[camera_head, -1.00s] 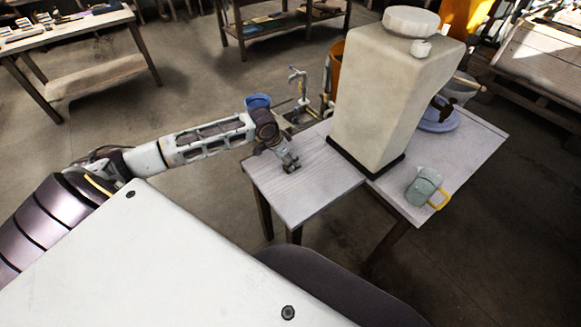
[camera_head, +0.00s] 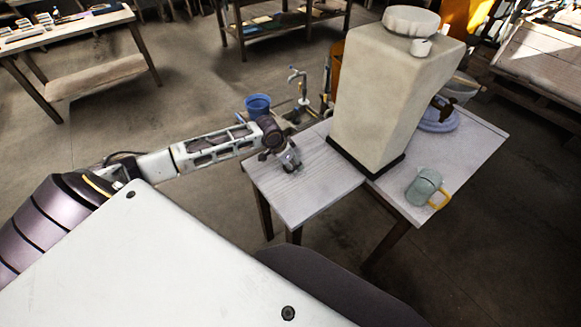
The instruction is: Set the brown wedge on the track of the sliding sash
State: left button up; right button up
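My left gripper (camera_head: 292,166) is low over the left part of the grey table (camera_head: 310,192), left of a tall beige block. It points down at the tabletop. Its fingers are small and dark here, so I cannot tell whether they are open, shut or holding something. I cannot make out a brown wedge or a sliding sash with a track in this view. My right gripper is not in view.
The tall beige block (camera_head: 385,100) with a round cap stands mid-table. A green mug (camera_head: 424,187) with a yellow handle is near the right front edge. A blue bucket (camera_head: 258,106) stands behind my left wrist. The tabletop's left front is clear.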

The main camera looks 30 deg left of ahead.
pick_arm(q)
jog(key=c, duration=0.7)
jog(key=shift+c, duration=0.7)
jog(key=shift+r, duration=0.85)
notch_tip(320, 180, up, 7)
jog(key=shift+f, duration=0.1)
jog(key=shift+r, duration=0.8)
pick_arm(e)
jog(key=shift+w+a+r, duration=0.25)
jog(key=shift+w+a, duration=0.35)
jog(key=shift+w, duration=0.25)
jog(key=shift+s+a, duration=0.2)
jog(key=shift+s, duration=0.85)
